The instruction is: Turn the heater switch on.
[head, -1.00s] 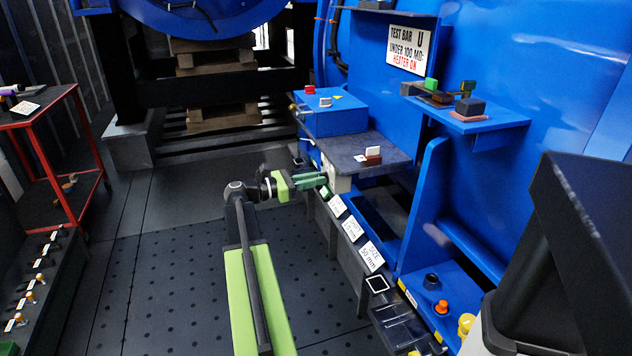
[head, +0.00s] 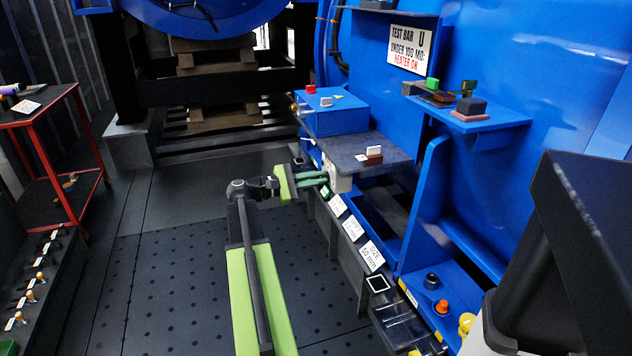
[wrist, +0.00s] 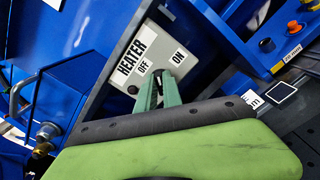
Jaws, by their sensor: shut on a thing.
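The heater switch box (wrist: 143,49) is a pale grey box with HEATER, OFF and ON lettering, tilted in the wrist view. In the head view the box (head: 341,184) sits under the front edge of a dark shelf. My gripper (wrist: 159,74) has its green fingers at the box face, between and just below the OFF and ON words. It is shut on the switch lever, which the fingers hide, so I cannot tell the lever's position. In the head view my gripper (head: 325,180) reaches the box from the left. A small dark round spot (wrist: 132,89) shows beside the fingers.
A dark shelf (head: 347,151) overhangs the box. A blue box (head: 335,114) stands behind it. Labelled slots (head: 352,229) line the bench below. The perforated floor (head: 170,280) at left is clear.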

